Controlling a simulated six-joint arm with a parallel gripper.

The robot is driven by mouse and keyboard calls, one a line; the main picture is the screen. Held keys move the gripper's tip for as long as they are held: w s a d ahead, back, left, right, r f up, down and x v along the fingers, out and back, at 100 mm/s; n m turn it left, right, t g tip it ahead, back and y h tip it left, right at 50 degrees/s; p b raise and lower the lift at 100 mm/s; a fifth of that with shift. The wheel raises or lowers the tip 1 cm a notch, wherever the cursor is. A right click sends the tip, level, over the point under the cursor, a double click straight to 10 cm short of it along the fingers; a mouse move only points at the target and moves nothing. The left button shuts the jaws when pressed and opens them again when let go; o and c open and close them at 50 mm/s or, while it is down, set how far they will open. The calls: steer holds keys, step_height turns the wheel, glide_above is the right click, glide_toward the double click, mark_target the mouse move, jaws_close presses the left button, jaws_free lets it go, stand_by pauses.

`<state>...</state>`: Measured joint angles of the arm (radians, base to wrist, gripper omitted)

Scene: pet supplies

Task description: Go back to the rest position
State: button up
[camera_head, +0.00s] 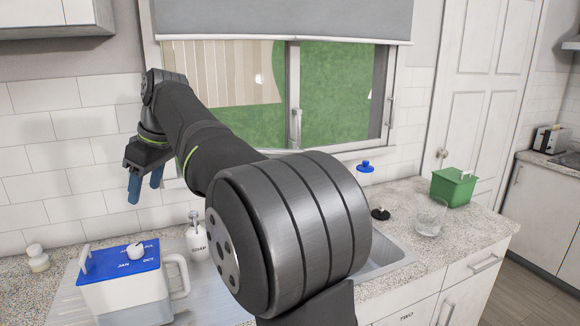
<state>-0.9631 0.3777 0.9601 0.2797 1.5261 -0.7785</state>
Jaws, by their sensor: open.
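My gripper (145,184) hangs at the left, in front of the white tiled wall, with its blue fingers pointing down. Its fingers are apart with nothing between them. It is in the air above the counter, above and a little to the right of a white container with a blue lid (125,262). It touches nothing that I can see. My own dark arm crosses the middle of the view and hides part of the sink and counter.
A soap bottle (197,240) stands right of the container, and a small white jar (37,258) at far left. Right of my arm are a glass (430,217), a green box (453,187), a black stopper (380,213) and a blue-topped item (365,167). The window (335,95) is behind.

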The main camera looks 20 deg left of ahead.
mark_target(135, 247)
steer(key=x, duration=1.7)
steer(key=shift+f, duration=0.1)
steer(key=shift+s+a+f, duration=0.1)
steer(key=shift+a+f, duration=0.05)
steer(key=shift+m+t, duration=0.3)
steer(key=shift+m, duration=0.6)
